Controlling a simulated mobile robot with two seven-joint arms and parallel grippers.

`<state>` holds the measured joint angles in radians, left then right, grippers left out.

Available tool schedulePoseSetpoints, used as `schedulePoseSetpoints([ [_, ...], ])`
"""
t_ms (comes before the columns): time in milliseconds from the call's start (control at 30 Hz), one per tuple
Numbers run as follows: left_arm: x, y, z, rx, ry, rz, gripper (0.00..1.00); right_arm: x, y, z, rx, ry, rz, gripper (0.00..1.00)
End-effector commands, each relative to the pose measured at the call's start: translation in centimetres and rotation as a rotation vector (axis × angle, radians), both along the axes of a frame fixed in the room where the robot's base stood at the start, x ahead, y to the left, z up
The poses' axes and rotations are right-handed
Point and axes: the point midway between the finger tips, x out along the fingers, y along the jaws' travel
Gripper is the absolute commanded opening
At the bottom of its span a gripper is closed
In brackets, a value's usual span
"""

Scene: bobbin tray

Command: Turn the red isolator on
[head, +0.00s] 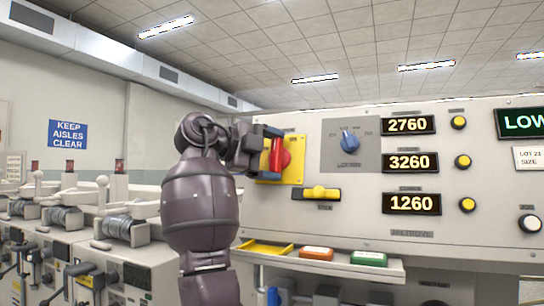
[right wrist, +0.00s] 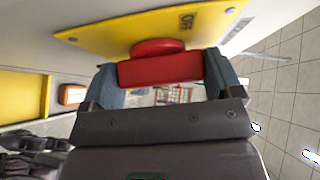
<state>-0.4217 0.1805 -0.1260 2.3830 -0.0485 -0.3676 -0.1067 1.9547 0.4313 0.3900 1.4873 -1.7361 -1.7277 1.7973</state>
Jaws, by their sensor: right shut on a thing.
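The red isolator (head: 285,158) is a round red knob with a bar handle on a yellow plate (head: 295,173), on the left part of the grey panel. Its bar stands about upright in the head view. My right gripper (head: 268,152) is at the isolator, its fingers closed across the bar. In the right wrist view the red handle (right wrist: 160,69) sits between the two blue-grey fingers of the gripper (right wrist: 164,78). An OFF label (right wrist: 187,22) shows on the plate there. The gripper hides part of the plate in the head view. My left gripper is out of view.
Right of the isolator are a blue rotary knob (head: 349,141), a yellow switch (head: 318,194) and several lit displays (head: 408,125) with yellow buttons. A ledge below holds a yellow tray (head: 266,249), an orange box (head: 316,253) and a green box (head: 368,258).

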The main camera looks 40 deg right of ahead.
Motion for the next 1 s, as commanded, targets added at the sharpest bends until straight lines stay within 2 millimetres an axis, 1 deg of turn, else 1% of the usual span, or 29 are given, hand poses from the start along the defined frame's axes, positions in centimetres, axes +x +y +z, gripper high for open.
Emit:
schedulePoseSetpoints([
  [533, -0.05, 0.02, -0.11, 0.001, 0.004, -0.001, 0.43, -0.01, 0.0, -0.08, 0.011, -0.023, -0.007, 0.61],
  [567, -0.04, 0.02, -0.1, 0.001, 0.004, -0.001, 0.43, -0.01, 0.0, -0.08, 0.011, -0.023, -0.007, 0.88],
  [633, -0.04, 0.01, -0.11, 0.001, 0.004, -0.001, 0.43, 0.0, -0.01, -0.07, 0.01, -0.022, -0.007, 0.99],
  [867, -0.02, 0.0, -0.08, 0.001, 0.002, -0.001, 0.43, 0.01, 0.03, -0.02, 0.01, -0.021, -0.006, 1.0],
  [1000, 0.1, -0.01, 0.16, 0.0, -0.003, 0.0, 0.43, 0.18, 0.78, 0.27, 0.01, -0.023, -0.004, 1.0],
])
